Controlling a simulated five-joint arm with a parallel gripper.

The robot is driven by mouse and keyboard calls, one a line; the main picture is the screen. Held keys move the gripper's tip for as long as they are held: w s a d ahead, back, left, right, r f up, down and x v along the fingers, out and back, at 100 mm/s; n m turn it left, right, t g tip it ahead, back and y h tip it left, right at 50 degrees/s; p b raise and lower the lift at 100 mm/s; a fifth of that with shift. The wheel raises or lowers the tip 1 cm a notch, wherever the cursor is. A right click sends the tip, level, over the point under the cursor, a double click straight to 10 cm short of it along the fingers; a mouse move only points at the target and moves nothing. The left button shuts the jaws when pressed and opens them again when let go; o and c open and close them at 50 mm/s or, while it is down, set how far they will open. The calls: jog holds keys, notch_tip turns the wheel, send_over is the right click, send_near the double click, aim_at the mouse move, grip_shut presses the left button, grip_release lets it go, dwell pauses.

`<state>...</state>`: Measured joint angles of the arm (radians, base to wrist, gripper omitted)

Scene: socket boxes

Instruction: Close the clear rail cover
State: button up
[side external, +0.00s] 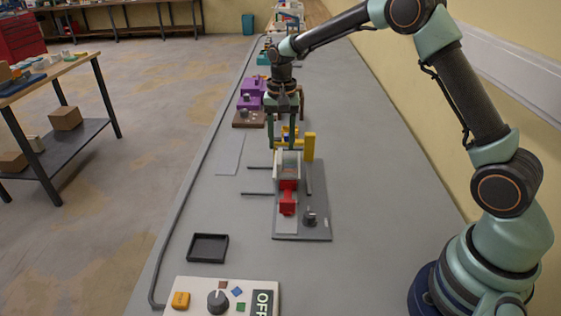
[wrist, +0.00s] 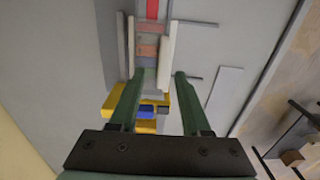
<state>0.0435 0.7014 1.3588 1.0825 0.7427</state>
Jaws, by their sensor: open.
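The clear rail cover (side external: 289,171) sits between pale side rails on a grey base plate (side external: 285,236). Red parts (side external: 287,203) lie in the channel, bare at the near end. In the wrist view, the cover (wrist: 150,51) looks like a see-through panel with red showing dimly through it. My gripper (side external: 282,147) is open, pointing down at the far end of the channel, beside a yellow post (side external: 309,148). In the wrist view, its green fingers (wrist: 164,74) are apart with nothing gripped. Contact with the cover cannot be told.
A black knob (side external: 310,218) stands on the plate's near right. Yellow and blue parts (wrist: 148,112) sit below the fingers. A black tray (side external: 208,248) and a control box (side external: 222,297) are nearer. Purple boxes (side external: 250,93) stand behind.

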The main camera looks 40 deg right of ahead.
notch_tip(320, 180, up, 8)
jog(key=shift+r, duration=0.15)
dwell(0.4)
jog(key=s+a+r+n+t, duration=0.1)
jog(key=s+r+n+t, duration=0.25)
jog(key=s+r, duration=0.55)
jog(key=s+a+f+n+t, duration=0.1)
jog(key=s+n, duration=0.4)
jog(key=s, duration=0.7)
notch_tip(320, 180, down, 2)
jog(key=shift+s+f+t, duration=0.15)
jog(key=shift+s+t, duration=0.2)
jog(key=shift+t, duration=0.2)
jog(key=shift+a+n, duration=0.1)
jog(key=shift+n, duration=0.15)
